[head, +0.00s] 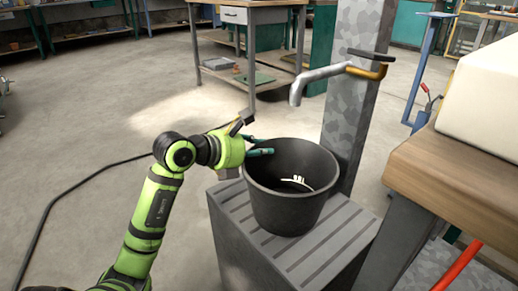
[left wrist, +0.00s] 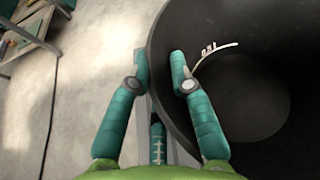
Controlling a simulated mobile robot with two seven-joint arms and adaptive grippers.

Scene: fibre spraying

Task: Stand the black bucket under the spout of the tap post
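The black bucket (head: 290,205) stands upright on a grey slatted block (head: 337,245). Pale curved marks show inside it. The tap post (head: 352,105) rises behind it to the right, and its silver spout (head: 297,93) hangs above the bucket's mouth in the head view. I cannot tell exactly how they line up in depth. My left gripper (head: 261,145) is at the bucket's left rim. In the left wrist view its two teal fingers (left wrist: 160,62) are apart, one outside the rim and one inside over the bucket (left wrist: 265,45). My right gripper is out of view.
A wooden-topped bench (head: 455,175) with a cream block (head: 490,100) stands close on the right. A workbench (head: 250,15) stands behind. A black cable (head: 85,182) lies on the open floor to the left.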

